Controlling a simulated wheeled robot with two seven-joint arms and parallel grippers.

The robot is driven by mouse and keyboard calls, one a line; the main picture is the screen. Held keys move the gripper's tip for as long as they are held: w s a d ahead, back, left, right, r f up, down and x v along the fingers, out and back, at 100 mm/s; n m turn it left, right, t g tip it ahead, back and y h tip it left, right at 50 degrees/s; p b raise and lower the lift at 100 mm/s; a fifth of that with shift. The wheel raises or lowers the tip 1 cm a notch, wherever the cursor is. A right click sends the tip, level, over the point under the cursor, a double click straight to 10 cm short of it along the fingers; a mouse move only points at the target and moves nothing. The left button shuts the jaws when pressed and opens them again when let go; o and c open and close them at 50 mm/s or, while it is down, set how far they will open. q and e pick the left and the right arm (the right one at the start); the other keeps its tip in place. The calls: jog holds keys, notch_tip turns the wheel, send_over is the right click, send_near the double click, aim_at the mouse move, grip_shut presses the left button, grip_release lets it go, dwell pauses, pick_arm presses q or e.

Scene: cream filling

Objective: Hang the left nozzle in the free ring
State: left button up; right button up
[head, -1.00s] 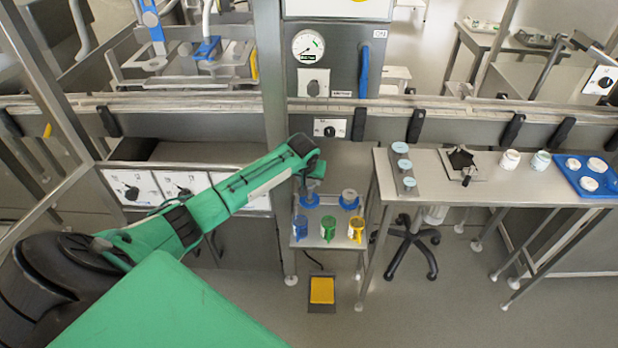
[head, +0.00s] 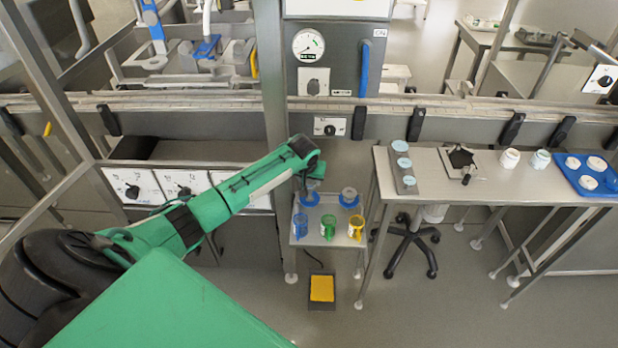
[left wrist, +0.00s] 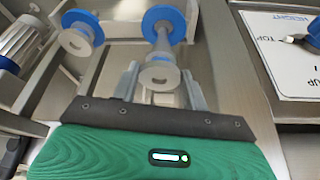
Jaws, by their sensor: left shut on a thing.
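My left gripper (head: 312,178) points down over the left end of a small steel stand (head: 333,240). In the left wrist view my left gripper (left wrist: 162,85) is shut on the left nozzle (left wrist: 160,76), a grey piece with a blue collar, between its two fingers. In the head view the left nozzle (head: 310,200) shows its blue part just below the gripper. The right nozzle (head: 349,195), grey with a blue collar, stands beside it and also shows in the left wrist view (left wrist: 80,32). Whether the held nozzle is clear of its support is not visible. My right gripper is not in view.
Blue (head: 300,226), green (head: 328,228) and yellow (head: 355,228) cups stand at the stand's front. A yellow pedal (head: 322,289) lies on the floor below. A steel table (head: 430,170) stands close on the right. A machine column (head: 345,75) rises behind.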

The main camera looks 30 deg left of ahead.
aim_at(309, 188)
pick_arm(q)
jog(key=shift+f, duration=0.25)
jog(key=shift+f, duration=0.3)
jog(key=shift+f, duration=0.1)
jog(key=shift+f, duration=0.2)
dwell(0.3)
jog(key=shift+f+b, duration=0.35)
jog(key=shift+f, duration=0.35)
dwell(0.4)
jog(key=shift+f, duration=0.35)
jog(key=shift+f+b, duration=0.35)
jog(key=shift+f, duration=0.05)
jog(key=shift+f, duration=0.6)
